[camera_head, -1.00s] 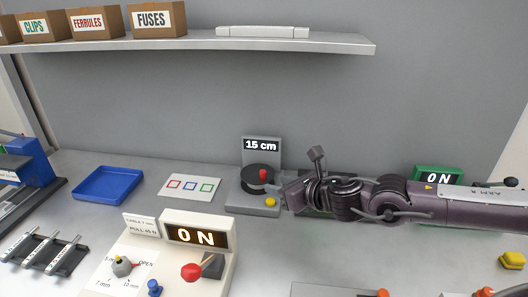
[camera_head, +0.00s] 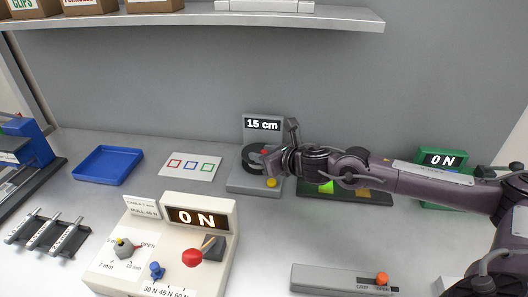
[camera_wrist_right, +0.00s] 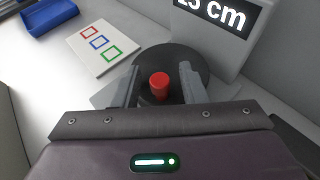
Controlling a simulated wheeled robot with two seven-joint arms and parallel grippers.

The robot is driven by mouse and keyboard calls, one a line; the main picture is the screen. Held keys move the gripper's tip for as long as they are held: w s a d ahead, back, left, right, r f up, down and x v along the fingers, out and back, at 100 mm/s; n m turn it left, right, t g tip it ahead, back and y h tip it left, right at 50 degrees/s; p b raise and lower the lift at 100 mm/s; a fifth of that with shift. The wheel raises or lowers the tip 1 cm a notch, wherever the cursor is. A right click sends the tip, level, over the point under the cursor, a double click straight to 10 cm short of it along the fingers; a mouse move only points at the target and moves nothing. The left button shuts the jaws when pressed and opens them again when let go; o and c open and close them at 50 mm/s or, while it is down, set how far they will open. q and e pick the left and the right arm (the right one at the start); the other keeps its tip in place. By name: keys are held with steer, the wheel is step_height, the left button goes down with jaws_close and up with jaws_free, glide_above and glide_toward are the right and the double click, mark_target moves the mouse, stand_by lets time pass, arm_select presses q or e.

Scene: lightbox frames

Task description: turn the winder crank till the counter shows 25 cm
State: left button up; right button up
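The winder (camera_head: 245,182) is a grey box with a black round crank disc (camera_head: 250,158) and a yellow button (camera_head: 271,183). Its counter (camera_head: 262,125) reads 15 cm in the head view; the counter also shows in the right wrist view (camera_wrist_right: 222,14), with its top cut off. The crank's red knob (camera_wrist_right: 160,84) stands upright between the fingers of my right gripper (camera_wrist_right: 161,88), with a gap on each side. In the head view my right gripper (camera_head: 267,163) is over the winder and mostly hides the knob. My left gripper is not in view.
A card with three coloured squares (camera_head: 190,167) and a blue tray (camera_head: 107,165) lie left of the winder. A white tester (camera_head: 165,245) with a red-knobbed lever stands in front. A dark panel (camera_head: 345,197) and a green-framed display (camera_head: 443,160) are to the right. A shelf (camera_head: 200,20) hangs above.

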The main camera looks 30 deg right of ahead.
steer(key=shift+w, duration=0.1)
jaws_close()
steer(key=shift+a+f, duration=0.1)
stand_by(0.3)
